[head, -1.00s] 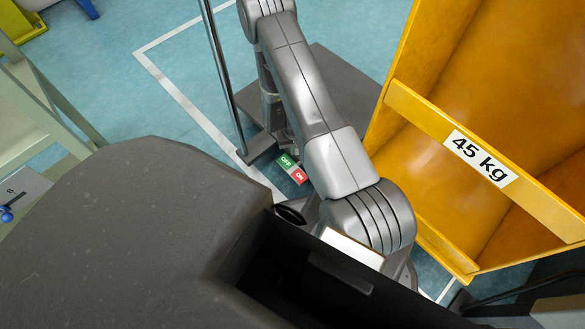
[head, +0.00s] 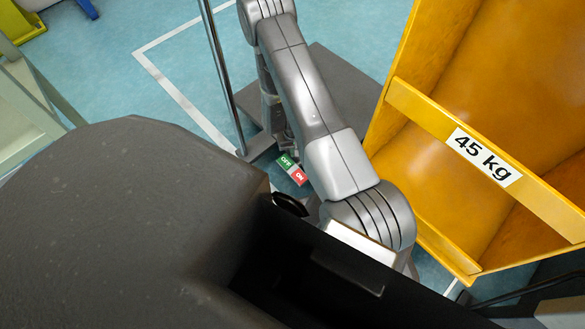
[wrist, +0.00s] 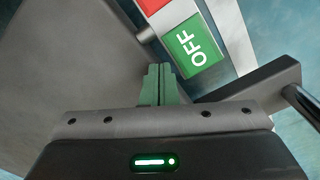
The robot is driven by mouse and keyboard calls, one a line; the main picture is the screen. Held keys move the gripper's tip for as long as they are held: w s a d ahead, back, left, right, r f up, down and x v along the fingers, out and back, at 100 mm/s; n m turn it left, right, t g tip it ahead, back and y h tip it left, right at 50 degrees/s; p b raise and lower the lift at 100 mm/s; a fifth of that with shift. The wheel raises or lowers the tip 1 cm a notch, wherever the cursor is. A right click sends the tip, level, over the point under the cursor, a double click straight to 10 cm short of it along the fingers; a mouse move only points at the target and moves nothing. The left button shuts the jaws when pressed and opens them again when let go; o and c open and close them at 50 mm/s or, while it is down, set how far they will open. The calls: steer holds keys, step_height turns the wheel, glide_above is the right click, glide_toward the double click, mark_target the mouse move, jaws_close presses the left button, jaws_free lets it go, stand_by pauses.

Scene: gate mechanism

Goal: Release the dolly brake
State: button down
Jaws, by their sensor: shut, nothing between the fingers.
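The dolly has a grey platform (head: 345,85), which also fills the left of the wrist view (wrist: 75,65). A brake marker with a green OFF half (head: 285,162) and a red ON half (head: 299,177) sits low at the dolly's near edge. In the wrist view the green OFF half (wrist: 193,48) lies just ahead and right of my fingertips, and the red half (wrist: 152,4) is cut by the top edge. My gripper (wrist: 159,70) has its green fingers together and empty, close to the OFF half. I cannot tell whether they touch it. In the head view my arm largely hides the gripper.
A dark foot bar (wrist: 245,84) and the dolly's upright metal pole (head: 222,75) stand beside the marker. A yellow bin labelled 45 kg (head: 420,105) is close on the right of my arm. White floor lines (head: 185,105) border open blue floor on the left.

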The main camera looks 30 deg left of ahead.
step_height(320, 180, up, 7)
steer(key=p, duration=0.3)
stand_by(0.5)
steer(key=shift+f, duration=0.15)
step_height(320, 180, down, 7)
steer(key=b, duration=0.3)
steer(key=shift+r, duration=0.25)
